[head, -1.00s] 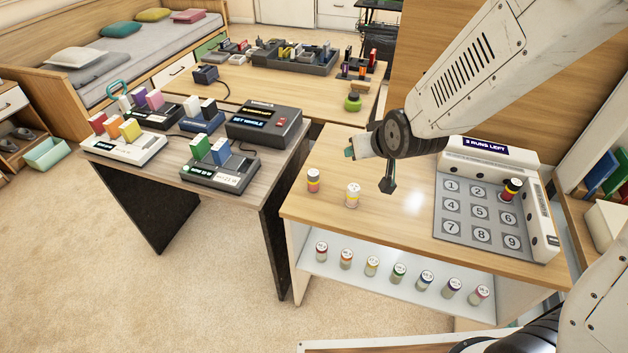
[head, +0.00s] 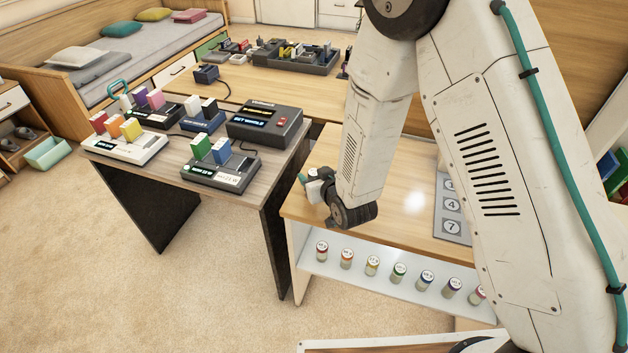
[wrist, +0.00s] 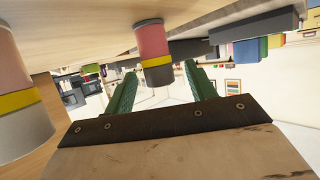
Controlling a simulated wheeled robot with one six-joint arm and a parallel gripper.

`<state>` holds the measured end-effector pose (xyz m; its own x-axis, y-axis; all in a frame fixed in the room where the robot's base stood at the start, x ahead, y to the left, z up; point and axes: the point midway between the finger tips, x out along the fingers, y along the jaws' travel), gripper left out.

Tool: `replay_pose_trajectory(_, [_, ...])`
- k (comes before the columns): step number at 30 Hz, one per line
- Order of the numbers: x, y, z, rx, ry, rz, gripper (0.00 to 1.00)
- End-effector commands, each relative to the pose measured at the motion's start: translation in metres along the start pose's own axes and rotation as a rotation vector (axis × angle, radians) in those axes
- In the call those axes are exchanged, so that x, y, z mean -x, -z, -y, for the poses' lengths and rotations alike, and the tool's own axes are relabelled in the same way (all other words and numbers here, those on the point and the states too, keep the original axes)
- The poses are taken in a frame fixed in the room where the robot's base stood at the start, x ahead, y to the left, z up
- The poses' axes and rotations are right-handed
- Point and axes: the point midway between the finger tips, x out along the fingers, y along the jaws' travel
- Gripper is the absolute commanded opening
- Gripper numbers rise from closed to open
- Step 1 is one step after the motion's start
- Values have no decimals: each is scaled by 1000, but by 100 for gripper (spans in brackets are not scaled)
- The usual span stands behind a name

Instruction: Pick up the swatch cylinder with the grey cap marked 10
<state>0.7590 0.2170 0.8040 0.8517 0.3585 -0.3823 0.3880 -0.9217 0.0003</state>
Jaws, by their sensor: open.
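In the wrist view, which looks upside down, a swatch cylinder (wrist: 153,42) with a pinkish body, a yellow band and a grey cap shows between the two green fingers of my gripper (wrist: 160,72). The fingers are apart; I cannot tell whether the cylinder is between the tips or just beyond them. The mark on its cap is not readable. A second cylinder (wrist: 12,62) with a pink body, yellow band and pale cap stands close at the left. In the head view my gripper (head: 304,182) is low over the left end of the wooden table; my arm hides both cylinders there.
Several capped cylinders (head: 372,265) stand in a row on the white shelf below the tabletop (head: 400,225). A grey numbered pad (head: 452,205) lies partly behind my arm. A desk with a dark device (head: 264,122) and colored blocks stands at the left.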

Motion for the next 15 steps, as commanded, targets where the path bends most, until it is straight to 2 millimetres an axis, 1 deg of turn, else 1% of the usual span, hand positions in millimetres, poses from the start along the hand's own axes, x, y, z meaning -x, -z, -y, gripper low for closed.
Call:
replay_pose_trajectory(1, [-9,0,0,0,0,-1,56])
replay_pose_trajectory(3, [-19,0,0,0,0,-1,56])
replay_pose_trajectory(6, [-29,0,0,0,0,0,56])
replay_pose_trajectory(9, [-33,0,0,0,0,0,56])
replay_pose_trajectory(14, [-33,0,0,0,0,0,56])
replay_pose_trajectory(15, [-33,0,0,0,0,0,50])
